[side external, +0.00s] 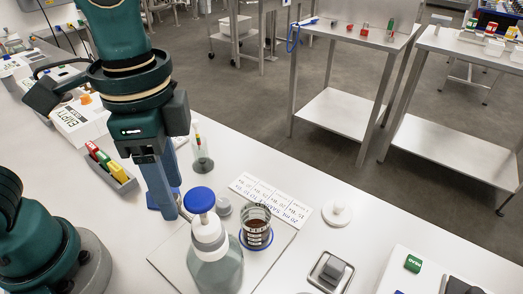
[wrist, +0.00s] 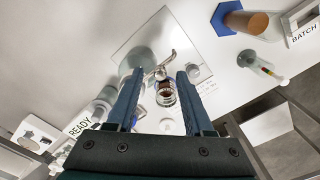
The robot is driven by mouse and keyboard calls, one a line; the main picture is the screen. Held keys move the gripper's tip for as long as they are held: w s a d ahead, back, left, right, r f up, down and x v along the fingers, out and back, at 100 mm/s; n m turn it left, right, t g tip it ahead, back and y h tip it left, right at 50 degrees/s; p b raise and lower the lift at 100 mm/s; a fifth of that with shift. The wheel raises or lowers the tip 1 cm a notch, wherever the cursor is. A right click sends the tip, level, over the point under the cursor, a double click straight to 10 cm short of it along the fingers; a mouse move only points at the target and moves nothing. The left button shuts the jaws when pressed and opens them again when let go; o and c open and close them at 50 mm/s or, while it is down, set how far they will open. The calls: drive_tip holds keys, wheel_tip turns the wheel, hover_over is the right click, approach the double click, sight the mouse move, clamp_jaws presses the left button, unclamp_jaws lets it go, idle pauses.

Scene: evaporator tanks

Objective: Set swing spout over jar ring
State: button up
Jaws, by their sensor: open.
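A glass jar of brown liquid (side external: 256,227) stands in a blue ring (side external: 257,246) right of the tank; the jar also shows in the wrist view (wrist: 166,96). My gripper (side external: 170,208) is open, its blue fingers pointing down left of the tank; in the wrist view its fingers (wrist: 160,75) straddle the spout with gaps.
A printed label card (side external: 270,200) lies behind the jar. A white knobbed disc (side external: 337,213) and a grey switch box (side external: 330,272) are to the right.

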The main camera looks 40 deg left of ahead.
drive_tip(key=shift+f, duration=0.4)
clamp_jaws()
idle(1.2)
